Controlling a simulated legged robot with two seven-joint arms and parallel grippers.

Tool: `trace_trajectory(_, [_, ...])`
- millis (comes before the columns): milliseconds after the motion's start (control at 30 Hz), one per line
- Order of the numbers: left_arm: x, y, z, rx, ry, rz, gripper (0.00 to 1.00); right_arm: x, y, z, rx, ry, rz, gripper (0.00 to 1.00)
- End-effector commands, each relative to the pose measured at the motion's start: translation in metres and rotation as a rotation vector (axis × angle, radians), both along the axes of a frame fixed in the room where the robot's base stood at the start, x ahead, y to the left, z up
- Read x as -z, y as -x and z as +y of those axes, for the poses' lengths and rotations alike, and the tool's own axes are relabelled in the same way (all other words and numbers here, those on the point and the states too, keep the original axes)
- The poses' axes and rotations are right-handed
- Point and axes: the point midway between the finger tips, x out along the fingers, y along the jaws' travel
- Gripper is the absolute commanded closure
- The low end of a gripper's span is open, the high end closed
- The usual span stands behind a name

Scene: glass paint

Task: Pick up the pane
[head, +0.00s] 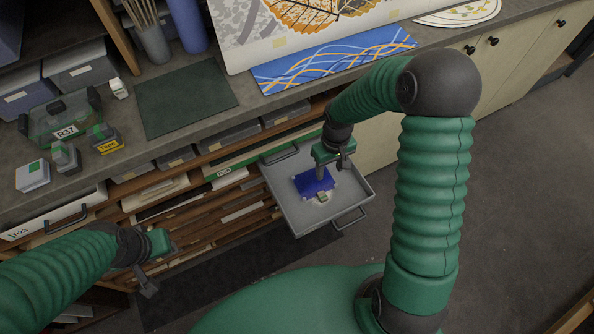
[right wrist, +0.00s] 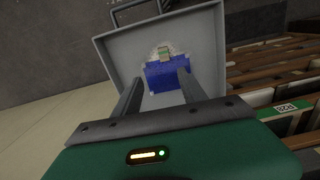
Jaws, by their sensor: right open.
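A blue pane (head: 314,183) lies in a grey open tray (head: 283,205) that juts out from the shelves; it also shows in the right wrist view (right wrist: 166,74). A small yellow-green block (head: 322,196) lies at the pane's edge, with pale specks around it. My right gripper (head: 328,172) is over the tray and hides part of the pane. In the right wrist view its two fingers are apart, with the pane visible between and beyond them. Whether they touch it I cannot tell. My left gripper (head: 147,286) is at the lower left, away from the tray; its jaws are unclear.
Shelves with boards and folders (head: 190,215) stand left of the tray. The counter above carries a dark green mat (head: 185,98), a blue patterned sheet (head: 330,62), a clear green box (head: 62,120) and small boxes. The floor (head: 520,180) at right is clear.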

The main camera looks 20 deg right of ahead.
Motion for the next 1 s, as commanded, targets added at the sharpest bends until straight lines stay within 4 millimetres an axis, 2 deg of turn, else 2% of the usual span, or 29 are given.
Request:
trace_trajectory(300, [0.013, 0.001, 0.000, -0.001, 0.000, 0.000, 0.64, 0.081, 0.001, 0.002, -0.002, -0.003, 0.008, 0.51])
trace_trajectory(400, [0.015, 0.000, 0.000, -0.001, 0.000, 0.000, 0.64, 0.102, 0.000, 0.001, -0.002, -0.004, 0.006, 0.51])
trace_trajectory(567, [0.016, 0.000, 0.000, 0.000, 0.000, 0.000, 0.64, 0.118, 0.002, 0.000, -0.001, -0.004, 0.004, 0.51])
trace_trajectory(800, [0.020, 0.000, 0.000, 0.000, 0.000, 0.000, 0.64, 0.158, 0.006, 0.005, -0.002, -0.002, 0.006, 0.51])
trace_trajectory(1000, [0.020, 0.000, 0.000, -0.001, 0.000, 0.000, 0.64, 0.165, 0.005, 0.005, -0.002, -0.001, 0.002, 0.51])
